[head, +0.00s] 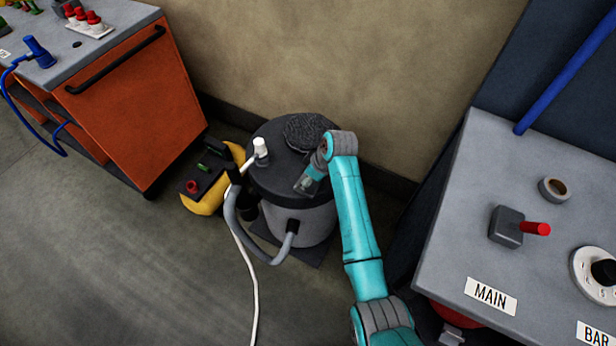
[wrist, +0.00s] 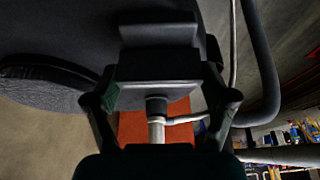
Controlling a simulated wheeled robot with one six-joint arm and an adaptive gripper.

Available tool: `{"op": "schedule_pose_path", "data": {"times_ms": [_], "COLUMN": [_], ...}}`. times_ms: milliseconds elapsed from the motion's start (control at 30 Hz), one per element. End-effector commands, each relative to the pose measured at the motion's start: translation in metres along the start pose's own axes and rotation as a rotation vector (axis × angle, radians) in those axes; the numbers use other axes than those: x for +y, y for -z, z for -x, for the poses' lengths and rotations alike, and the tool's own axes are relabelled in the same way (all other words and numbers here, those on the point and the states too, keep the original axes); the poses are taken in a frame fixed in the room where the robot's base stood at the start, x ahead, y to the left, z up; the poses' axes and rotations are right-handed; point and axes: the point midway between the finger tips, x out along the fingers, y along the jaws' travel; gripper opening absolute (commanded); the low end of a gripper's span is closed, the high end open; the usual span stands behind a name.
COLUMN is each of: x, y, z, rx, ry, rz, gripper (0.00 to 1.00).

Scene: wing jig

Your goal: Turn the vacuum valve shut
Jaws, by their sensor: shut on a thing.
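A round grey vacuum canister with a black lid (head: 270,178) stands on the floor by the wall. My gripper (head: 307,185) is low over the right part of the lid. In the wrist view my gripper (wrist: 160,100) is shut on a dark block with a pale grey face (wrist: 155,95), close to the black lid surface; I cannot tell what part this block is. A white upright fitting (head: 260,147) stands on the lid, left of my gripper and apart from it. On the right bench, a grey block with a red lever (head: 535,228) sits behind a MAIN label. I cannot tell which is the vacuum valve.
A grey hose (head: 245,230) and a white line (head: 244,265) run at the canister's left. A yellow and black unit (head: 205,190) stands beside it. An orange cabinet (head: 130,110) is at left. The grey bench (head: 470,190) is at right. Floor at front left is clear.

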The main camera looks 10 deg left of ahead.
Motion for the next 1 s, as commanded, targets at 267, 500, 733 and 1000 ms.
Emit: {"op": "schedule_pose_path", "data": {"times_ms": [267, 500, 733, 1000], "x": [-0.0007, -0.0011, -0.0012, -0.0012], "y": [-0.0003, 0.0001, 0.0002, 0.0003], "z": [-0.0006, -0.0006, -0.0007, -0.0007], "rx": [0.000, 0.000, 0.000, 0.000], "ry": [-0.029, -0.096, -0.179, -0.277], "rz": [-0.069, -0.228, -0.429, -0.666], "gripper": [0.48, 0.48, 0.48, 0.48]}}
